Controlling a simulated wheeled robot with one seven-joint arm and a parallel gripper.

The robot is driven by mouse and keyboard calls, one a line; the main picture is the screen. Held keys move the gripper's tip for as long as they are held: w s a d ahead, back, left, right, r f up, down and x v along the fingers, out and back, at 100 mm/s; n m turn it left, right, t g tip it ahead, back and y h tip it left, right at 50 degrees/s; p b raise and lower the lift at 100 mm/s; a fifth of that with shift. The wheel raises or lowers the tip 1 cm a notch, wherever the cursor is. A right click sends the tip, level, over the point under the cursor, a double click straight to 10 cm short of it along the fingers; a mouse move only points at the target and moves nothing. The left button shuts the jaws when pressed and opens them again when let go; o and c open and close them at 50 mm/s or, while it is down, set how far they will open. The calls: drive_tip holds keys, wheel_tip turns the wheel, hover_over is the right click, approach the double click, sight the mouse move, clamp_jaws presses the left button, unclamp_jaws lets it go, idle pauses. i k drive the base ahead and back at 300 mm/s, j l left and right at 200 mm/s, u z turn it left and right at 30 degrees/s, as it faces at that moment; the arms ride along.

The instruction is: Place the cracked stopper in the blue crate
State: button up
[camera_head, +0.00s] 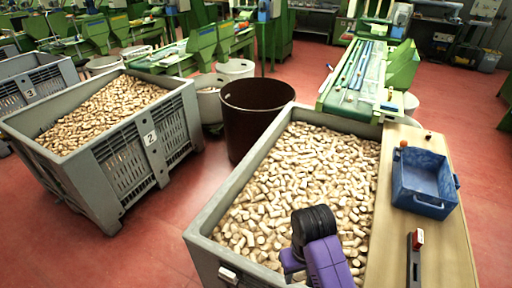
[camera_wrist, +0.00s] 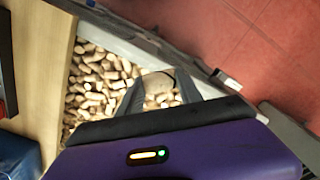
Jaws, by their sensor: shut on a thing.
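My gripper (camera_wrist: 158,90) is shut on a pale cork stopper (camera_wrist: 157,83), with one finger on each side, above the corks in the large grey bin. A crack cannot be made out for sure at this size. In the head view my purple and black arm end is over the bin's near part, and the fingers and held stopper are hidden there. The blue crate (camera_head: 423,204) stands on the wooden board to the right of the bin, and its inside looks empty.
The large grey bin (camera_head: 219,203) is full of loose corks. On the wooden board (camera_head: 448,252) stands a dark bar with a red and white top (camera_head: 417,240). A green conveyor (camera_head: 352,85) reaches the bin's far edge. A brown barrel (camera_head: 257,110) stands left of it.

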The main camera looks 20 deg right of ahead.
sight(415, 178)
drive_tip(key=l+u, duration=0.1)
drive_tip(key=l, duration=0.4)
drive_tip(key=k+l, duration=0.15)
drive_tip(key=l, duration=0.35)
drive_tip(key=l+u, duration=0.15)
drive_tip(key=l, duration=0.35)
drive_tip(key=k+l, duration=0.15)
drive_tip(key=l, duration=0.35)
drive_tip(key=k+l+u, duration=0.1)
drive_tip(key=l, duration=0.2)
drive_tip(key=k+l, duration=0.2)
drive_tip(key=k+l+u, duration=0.15)
drive_tip(key=l, duration=0.3)
drive_tip(key=l+u, duration=0.1)
drive_tip(key=l, duration=0.4)
drive_tip(key=k+l, duration=0.1)
drive_tip(key=l, duration=0.45)
drive_tip(key=l+u, duration=0.15)
drive_tip(key=l, duration=0.8)
drive_tip(key=i+l+u, duration=0.15)
drive_tip(key=l, duration=0.3)
